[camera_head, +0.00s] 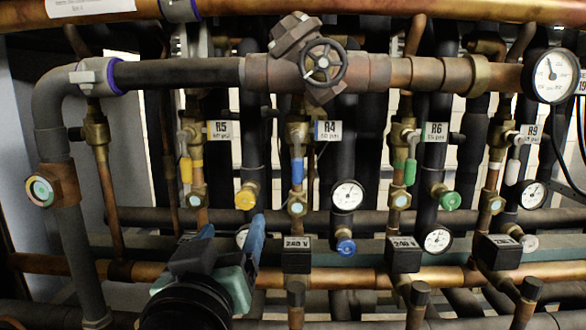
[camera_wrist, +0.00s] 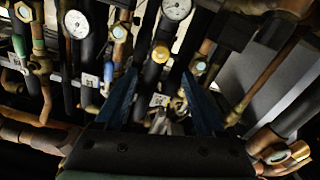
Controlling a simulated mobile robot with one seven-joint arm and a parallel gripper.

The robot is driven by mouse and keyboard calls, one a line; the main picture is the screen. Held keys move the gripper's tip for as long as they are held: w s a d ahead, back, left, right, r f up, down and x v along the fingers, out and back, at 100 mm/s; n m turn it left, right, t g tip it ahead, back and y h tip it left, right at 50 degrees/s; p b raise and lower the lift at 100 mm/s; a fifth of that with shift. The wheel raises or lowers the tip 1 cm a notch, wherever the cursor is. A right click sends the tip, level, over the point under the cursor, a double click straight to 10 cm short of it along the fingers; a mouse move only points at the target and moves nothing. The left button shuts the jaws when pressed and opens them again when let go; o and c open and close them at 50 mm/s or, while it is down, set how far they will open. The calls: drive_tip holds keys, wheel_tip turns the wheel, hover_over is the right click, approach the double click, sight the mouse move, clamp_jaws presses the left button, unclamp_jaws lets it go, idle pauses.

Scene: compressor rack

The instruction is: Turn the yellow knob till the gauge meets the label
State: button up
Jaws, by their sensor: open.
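The yellow knob (camera_head: 245,198) sits on a dark vertical pipe left of centre in the head view. In the wrist view it (camera_wrist: 160,53) shows between my two fingers. My gripper (camera_head: 232,226) is open, with its blue fingers just below the knob in the head view; I cannot tell whether they touch it. Its gauge (camera_head: 241,236) is mostly hidden behind a finger there. In the wrist view this gauge (camera_wrist: 176,9) is at the top edge, its needle too small to read. The R5 label (camera_head: 219,130) hangs above the knob, its second line apparently 60 psi.
A yellow valve handle (camera_head: 186,168) and a blue one (camera_head: 297,170) flank the knob. A blue knob (camera_head: 346,246), a green knob (camera_head: 450,201) and other gauges stand to the right. A copper pipe (camera_head: 350,278) and black boxes (camera_head: 297,260) run below. Free room is tight among the pipes.

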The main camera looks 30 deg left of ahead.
sight(244, 198)
drive_tip(key=p+x, duration=0.5)
drive_tip(key=x, duration=0.6)
drive_tip(key=shift+w+a+r, duration=0.15)
drive_tip(key=shift+a+r, duration=0.05)
drive_tip(key=shift+a, duration=0.1)
drive_tip(key=shift+w+a+f, duration=0.1)
drive_tip(key=shift+w+a, duration=0.15)
drive_tip(key=shift+w, duration=0.2)
drive_tip(key=shift+c, duration=0.2)
clamp_jaws()
